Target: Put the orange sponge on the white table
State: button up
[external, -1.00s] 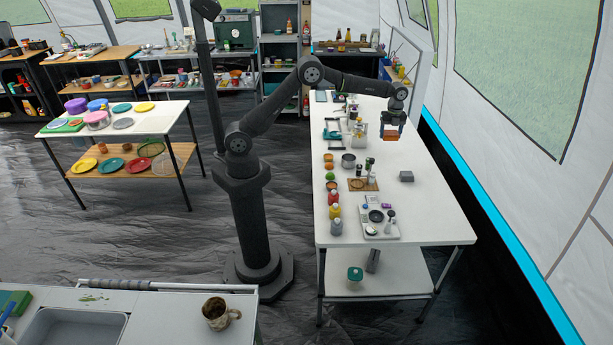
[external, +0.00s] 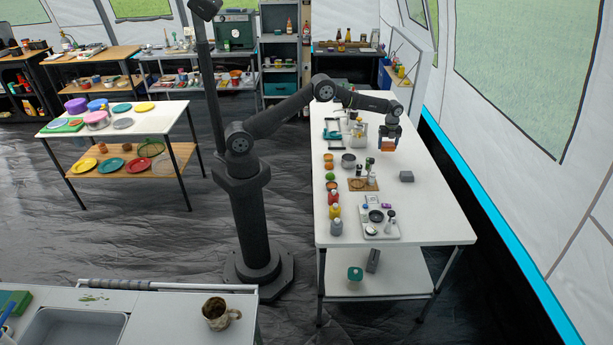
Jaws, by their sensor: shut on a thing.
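The orange sponge (external: 388,146) is a small orange-brown block at the tip of my gripper (external: 389,139). My gripper points down and is shut on the sponge, over the far right part of the white table (external: 425,205). The sponge is low, near the tabletop; I cannot tell whether it touches it. The table is long and white, with a lower shelf.
A grey block (external: 406,176) lies on the table in front of the sponge. Bottles (external: 335,212), a pot (external: 348,160), a wooden board (external: 362,185) and a tray (external: 380,223) stand along the left and front. The right side of the tabletop is mostly clear.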

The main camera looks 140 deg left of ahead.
aim_at(385, 156)
jog(key=shift+a+f, duration=0.15)
jog(key=shift+f, duration=1.95)
jog(key=shift+f, duration=0.15)
jog(key=o, duration=0.9)
jog(key=shift+o, duration=0.2)
notch_tip(385, 156, up, 12)
jog(key=shift+r, duration=0.2)
